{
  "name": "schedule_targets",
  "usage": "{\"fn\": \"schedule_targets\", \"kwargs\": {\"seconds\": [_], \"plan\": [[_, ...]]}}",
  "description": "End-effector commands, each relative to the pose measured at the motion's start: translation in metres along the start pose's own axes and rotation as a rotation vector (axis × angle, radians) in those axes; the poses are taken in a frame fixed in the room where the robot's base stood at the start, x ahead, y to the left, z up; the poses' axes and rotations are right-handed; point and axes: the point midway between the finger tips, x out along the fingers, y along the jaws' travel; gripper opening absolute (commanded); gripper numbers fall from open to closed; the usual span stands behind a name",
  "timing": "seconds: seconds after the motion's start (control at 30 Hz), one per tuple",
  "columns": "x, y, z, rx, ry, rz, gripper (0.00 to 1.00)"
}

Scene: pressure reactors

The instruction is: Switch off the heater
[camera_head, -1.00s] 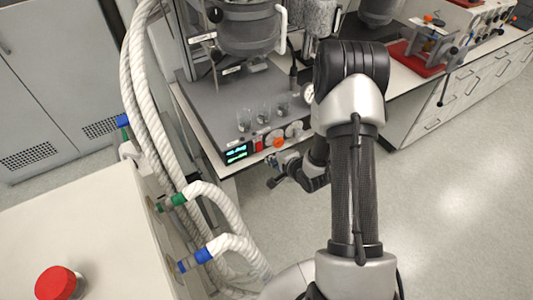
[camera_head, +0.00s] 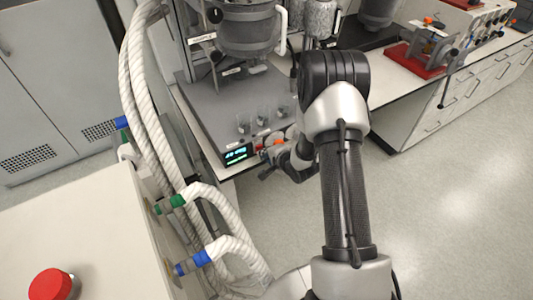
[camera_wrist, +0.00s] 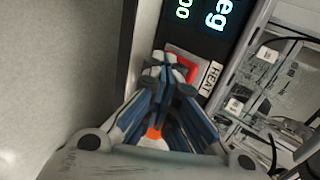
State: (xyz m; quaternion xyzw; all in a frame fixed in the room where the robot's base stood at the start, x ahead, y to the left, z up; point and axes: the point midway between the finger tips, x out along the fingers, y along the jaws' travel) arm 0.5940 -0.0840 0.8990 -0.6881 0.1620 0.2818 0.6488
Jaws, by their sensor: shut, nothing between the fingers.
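The heater's front panel has a lit display (camera_head: 236,154), which shows large in the wrist view (camera_wrist: 213,16). Beside it is a red switch (camera_wrist: 187,65), partly hidden by my fingertips, with a "HEAT" label (camera_wrist: 210,78) next to it. My gripper (camera_wrist: 160,73) is shut and empty, its tips over or right at the switch; I cannot tell whether they touch it. In the head view my gripper (camera_head: 266,158) is at the panel front, just right of the display. An orange mark (camera_wrist: 153,133) shows between the fingers.
Glass beakers (camera_head: 243,125) stand on the grey platform (camera_head: 215,110) below the reactor vessel (camera_head: 248,30). White ribbed hoses (camera_head: 140,90) run along the left. A red button (camera_head: 50,284) sits on the white cabinet at lower left. Open floor lies to the right.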

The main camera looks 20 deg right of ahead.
Motion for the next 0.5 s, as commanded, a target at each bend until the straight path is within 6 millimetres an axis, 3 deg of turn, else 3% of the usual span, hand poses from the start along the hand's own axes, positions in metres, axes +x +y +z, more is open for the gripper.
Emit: {"fn": "schedule_targets", "kwargs": {"seconds": [0.5], "plan": [[-0.010, -0.015, -0.001, -0.001, 0.001, -0.005, 0.00]]}}
